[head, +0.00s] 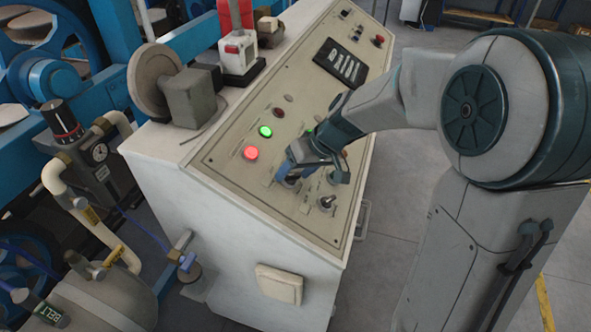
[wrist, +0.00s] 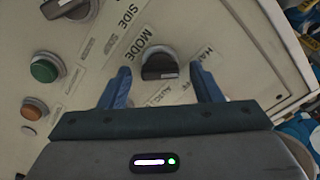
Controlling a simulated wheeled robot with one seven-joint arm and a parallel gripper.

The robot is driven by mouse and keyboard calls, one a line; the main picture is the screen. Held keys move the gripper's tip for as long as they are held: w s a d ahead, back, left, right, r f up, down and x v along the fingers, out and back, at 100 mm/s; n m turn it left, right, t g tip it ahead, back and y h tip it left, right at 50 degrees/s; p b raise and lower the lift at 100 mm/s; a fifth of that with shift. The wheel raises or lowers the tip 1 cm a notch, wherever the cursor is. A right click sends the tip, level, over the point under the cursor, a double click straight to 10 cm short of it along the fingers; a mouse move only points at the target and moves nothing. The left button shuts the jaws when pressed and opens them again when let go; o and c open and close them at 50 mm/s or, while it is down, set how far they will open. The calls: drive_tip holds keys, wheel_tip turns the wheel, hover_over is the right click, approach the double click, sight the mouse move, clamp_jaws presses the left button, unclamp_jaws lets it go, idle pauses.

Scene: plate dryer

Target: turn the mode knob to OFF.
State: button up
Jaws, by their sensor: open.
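The mode knob (wrist: 159,63) is a black rotary knob with a bar-shaped handle, beside the printed word MODE in the wrist view. Its bar lies roughly crosswise in that picture; I cannot tell which setting it points at. Labels around it are partly hidden, and no OFF is readable. My gripper (wrist: 160,71) is open, with one blue finger on each side of the knob and gaps on both sides. I cannot tell how deep the fingertips reach. In the head view my gripper (head: 316,170) is low over the near part of the sloped panel and hides part of it.
Another black knob (wrist: 68,6) labelled SIDE, a green button (wrist: 45,67) and an orange button (wrist: 35,108) are left of the mode knob. The panel (head: 232,158) also carries lit green (head: 265,131) and red (head: 251,153) lamps. Grey floor lies right of the cabinet.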

drive_tip(key=shift+c, duration=0.4)
drive_tip(key=c, duration=0.9)
drive_tip(key=shift+a, duration=0.15)
drive_tip(key=shift+m, duration=0.4)
drive_tip(key=m, duration=0.3)
drive_tip(key=shift+m, duration=2.5)
